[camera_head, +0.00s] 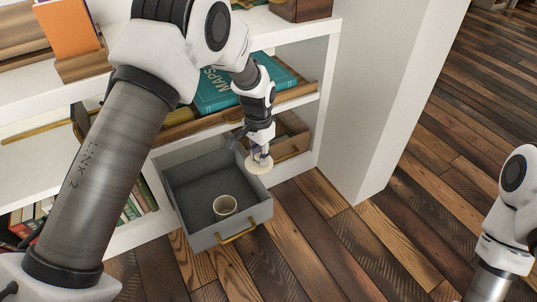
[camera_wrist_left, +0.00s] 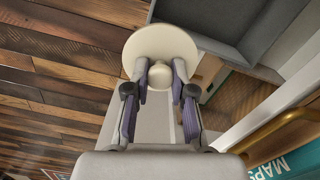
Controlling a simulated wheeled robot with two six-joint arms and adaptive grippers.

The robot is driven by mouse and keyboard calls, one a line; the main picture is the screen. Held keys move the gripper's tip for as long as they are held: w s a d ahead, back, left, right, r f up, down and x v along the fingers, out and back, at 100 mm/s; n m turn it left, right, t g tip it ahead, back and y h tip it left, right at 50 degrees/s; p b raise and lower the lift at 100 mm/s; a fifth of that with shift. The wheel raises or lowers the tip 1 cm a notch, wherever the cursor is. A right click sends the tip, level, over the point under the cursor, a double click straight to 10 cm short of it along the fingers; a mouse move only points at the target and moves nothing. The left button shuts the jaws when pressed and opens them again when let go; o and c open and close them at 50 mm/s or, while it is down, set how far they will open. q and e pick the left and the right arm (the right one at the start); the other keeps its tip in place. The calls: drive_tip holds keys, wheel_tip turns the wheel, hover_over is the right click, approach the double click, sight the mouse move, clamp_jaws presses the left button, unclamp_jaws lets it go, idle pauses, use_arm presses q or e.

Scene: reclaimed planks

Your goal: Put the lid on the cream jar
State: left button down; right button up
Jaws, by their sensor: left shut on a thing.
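The cream jar (camera_head: 225,206) stands upright and uncovered inside the open grey drawer (camera_head: 240,231), near its front. The lid (camera_head: 259,166) is a cream disc with a knob. My left gripper (camera_head: 259,153) is shut on the lid's knob and holds it above the drawer's right side, up and to the right of the jar. In the left wrist view the lid (camera_wrist_left: 160,48) sits between the two fingers (camera_wrist_left: 160,75), and the jar does not show. My right gripper is not in view; only part of my right arm shows at the right edge.
The drawer has a brass handle (camera_head: 238,234) at its front. A white shelf unit (camera_head: 372,110) rises behind and to the right. A teal MAPS book (camera_head: 215,92) lies in a tray above. A brown wooden box (camera_head: 291,135) is beside my gripper. Plank floor (camera_head: 330,250) is clear in front.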

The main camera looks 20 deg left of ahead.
use_arm(q)
drive_tip(key=shift+s+a+f+m+b, duration=0.85)
drive_tip(key=shift+a+f+b, duration=0.8)
drive_tip(key=shift+f, duration=1.3)
drive_tip(key=shift+s+a+f+m+b, duration=0.9)
drive_tip(key=shift+a+f+b, duration=0.75)
drive_tip(key=shift+f, duration=1.3)
drive_tip(key=shift+s+a+f+m+b, duration=0.65)
drive_tip(key=shift+s+a+f+b, duration=0.55)
drive_tip(key=shift+a+f, duration=1.25)
drive_tip(key=shift+w+d+f+p, duration=0.2)
drive_tip(key=shift+d+f+p, duration=0.25)
drive_tip(key=shift+p, duration=0.25)
drive_tip(key=shift+f+p, duration=0.15)
drive_tip(key=shift+p, duration=0.6)
drive_tip(key=shift+c, duration=2.1)
unclamp_jaws()
